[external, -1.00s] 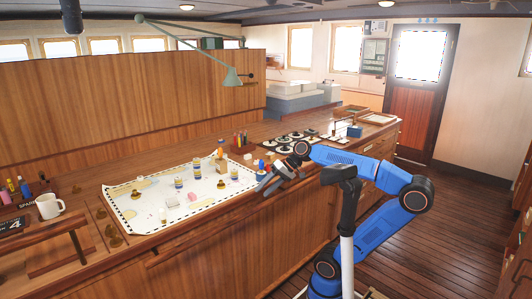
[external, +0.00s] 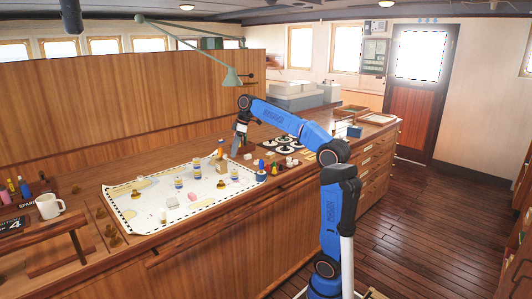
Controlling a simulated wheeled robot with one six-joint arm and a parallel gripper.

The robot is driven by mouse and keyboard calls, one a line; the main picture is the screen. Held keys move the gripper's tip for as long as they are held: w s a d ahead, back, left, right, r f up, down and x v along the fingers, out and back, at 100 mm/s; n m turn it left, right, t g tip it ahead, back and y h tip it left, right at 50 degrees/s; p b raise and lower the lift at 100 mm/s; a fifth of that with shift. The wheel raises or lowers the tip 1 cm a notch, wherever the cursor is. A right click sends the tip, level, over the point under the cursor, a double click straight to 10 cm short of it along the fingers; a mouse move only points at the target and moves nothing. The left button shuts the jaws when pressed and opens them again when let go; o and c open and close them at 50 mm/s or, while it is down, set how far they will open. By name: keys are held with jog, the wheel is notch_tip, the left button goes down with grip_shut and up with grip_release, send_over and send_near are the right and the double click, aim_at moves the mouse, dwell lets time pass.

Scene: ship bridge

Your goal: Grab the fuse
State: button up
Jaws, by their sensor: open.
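I cannot pick out the fuse for certain among the small items on the counter. Several small items, such as a blue-and-yellow jar (external: 179,183) and a tan block (external: 221,167), stand on the white chart (external: 150,213). My gripper (external: 235,154) points down over the counter, just beyond the chart's far right corner. Its jaws are open, and I see nothing held between them. It covers most of the pen holder's place behind it. Whether the gripper touches anything is too small to tell.
A green desk lamp (external: 233,77) hangs over the counter close to my arm. Black-and-white round pieces (external: 285,149) lie right of the gripper. A white mug (external: 48,206) stands at the far left. The wooden counter (external: 110,165) behind the chart is mostly clear.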

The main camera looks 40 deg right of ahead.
jog(key=w+d+f+n+h, duration=0.1)
jog(key=w+n, duration=0.1)
jog(key=w, duration=0.3)
jog(key=w+d+n+g+h, duration=0.1)
jog(key=w+d+n, duration=0.1)
jog(key=w, duration=0.4)
jog(key=w+d+f+n+g+h, duration=0.1)
jog(key=w+d+n, duration=0.1)
jog(key=w, duration=0.4)
jog(key=shift+f+n, duration=0.35)
jog(key=shift+n, duration=0.05)
jog(key=shift+f, duration=3.75)
jog(key=c, duration=1.1)
